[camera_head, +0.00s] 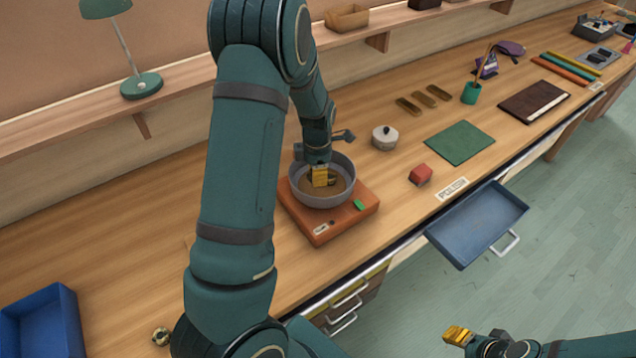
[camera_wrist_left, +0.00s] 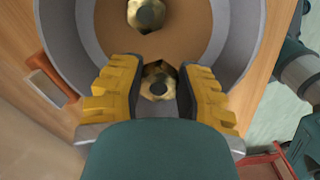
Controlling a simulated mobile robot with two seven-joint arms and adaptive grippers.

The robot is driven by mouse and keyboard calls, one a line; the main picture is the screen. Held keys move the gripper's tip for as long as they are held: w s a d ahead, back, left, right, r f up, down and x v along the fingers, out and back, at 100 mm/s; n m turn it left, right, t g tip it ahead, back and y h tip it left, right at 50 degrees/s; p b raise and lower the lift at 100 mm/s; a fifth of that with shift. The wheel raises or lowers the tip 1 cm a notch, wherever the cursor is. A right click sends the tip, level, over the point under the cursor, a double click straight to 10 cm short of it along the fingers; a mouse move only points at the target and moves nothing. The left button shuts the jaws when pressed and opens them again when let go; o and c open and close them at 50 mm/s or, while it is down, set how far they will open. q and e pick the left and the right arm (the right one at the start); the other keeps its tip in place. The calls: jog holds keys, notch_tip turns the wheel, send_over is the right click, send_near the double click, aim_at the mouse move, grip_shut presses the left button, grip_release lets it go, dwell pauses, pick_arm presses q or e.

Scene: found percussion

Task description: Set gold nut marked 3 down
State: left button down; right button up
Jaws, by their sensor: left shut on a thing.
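My left gripper (camera_head: 322,177) reaches down into a round grey pan (camera_head: 349,167) with a brown inside. In the left wrist view its yellow fingers are shut on a gold nut (camera_wrist_left: 158,82), over or at the pan floor; I cannot tell if it touches. No number is readable on it. A second gold nut (camera_wrist_left: 147,14) lies in the pan beyond the fingers. The pan sits on an orange-red base (camera_head: 322,232) with a green button. My right gripper (camera_head: 459,337) is at the bottom right, away from the bench; its finger opening is unclear.
Another gold nut (camera_head: 161,336) lies at the bench's front left, beside a blue tray (camera_head: 72,310). A lidded pot (camera_head: 385,137), a red block (camera_head: 420,174) and a green mat (camera_head: 460,142) stand right of the pan. A blue-grey drawer tray (camera_head: 478,225) juts out in front.

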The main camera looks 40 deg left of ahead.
aim_at(317, 189)
pick_arm(q)
jog(key=shift+f, duration=2.2)
jog(key=shift+f, duration=0.2)
jog(key=c, duration=0.7)
grip_release()
jog(key=shift+r, duration=0.15)
jog(key=shift+r, duration=0.25)
notch_tip(317, 189, up, 12)
jog(key=shift+f+p, duration=0.15)
jog(key=shift+p, duration=0.15)
